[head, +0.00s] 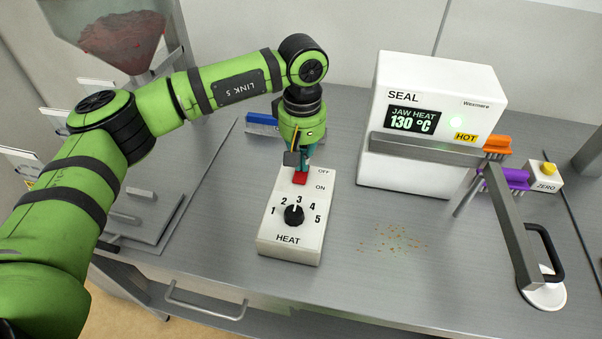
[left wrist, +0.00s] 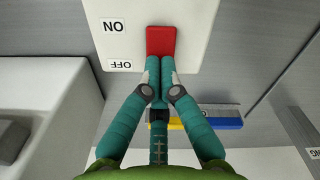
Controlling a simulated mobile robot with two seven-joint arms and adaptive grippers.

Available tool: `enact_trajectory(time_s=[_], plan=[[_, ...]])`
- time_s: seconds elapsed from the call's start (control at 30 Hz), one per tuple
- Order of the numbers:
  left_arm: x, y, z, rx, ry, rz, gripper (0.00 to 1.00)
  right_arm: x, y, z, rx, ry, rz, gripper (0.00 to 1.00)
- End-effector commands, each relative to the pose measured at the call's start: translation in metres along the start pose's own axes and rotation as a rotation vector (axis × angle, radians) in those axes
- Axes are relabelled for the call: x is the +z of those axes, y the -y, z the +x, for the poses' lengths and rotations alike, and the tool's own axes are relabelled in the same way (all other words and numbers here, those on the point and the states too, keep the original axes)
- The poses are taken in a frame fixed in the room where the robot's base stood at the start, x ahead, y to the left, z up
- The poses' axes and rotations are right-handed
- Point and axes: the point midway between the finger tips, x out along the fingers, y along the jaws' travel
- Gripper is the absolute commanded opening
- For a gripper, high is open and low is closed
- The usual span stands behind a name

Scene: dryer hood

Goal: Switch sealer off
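The sealer (head: 430,165) is a white box with a lit display reading "JAW HEAT 130 °C", a yellow HOT label and a glowing green light. Its control box (head: 283,243) has a HEAT dial (head: 294,215) pointing near 3 and a red switch (head: 300,179) between the OFF and ON labels. My left gripper (left wrist: 159,70) has its teal fingers together with nothing between them. The fingertips are over the OFF-side end of the red switch, which also shows in the left wrist view (left wrist: 161,41). Whether they touch it, I cannot tell. My right gripper is out of view.
The sealer's grey jaw arm (head: 513,225) with a black handle reaches forward at the right. Orange (head: 498,143) and purple (head: 517,178) clips and a yellow ZERO button (head: 548,168) are beyond it. A blue item (head: 262,119) lies behind the control box. Crumbs (head: 392,238) lie on the counter.

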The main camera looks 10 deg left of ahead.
Motion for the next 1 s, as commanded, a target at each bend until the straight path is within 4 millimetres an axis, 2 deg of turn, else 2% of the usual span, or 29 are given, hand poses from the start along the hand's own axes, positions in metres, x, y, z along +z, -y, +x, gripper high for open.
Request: enact_trajectory(time_s=[0.57,1.0], plan=[[0.001,0.001,0.007,-0.003,0.003,0.000,0.00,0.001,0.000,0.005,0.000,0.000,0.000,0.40],[0.000,0.000,-0.026,-0.001,0.002,0.000,0.00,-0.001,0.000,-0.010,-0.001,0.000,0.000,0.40]])
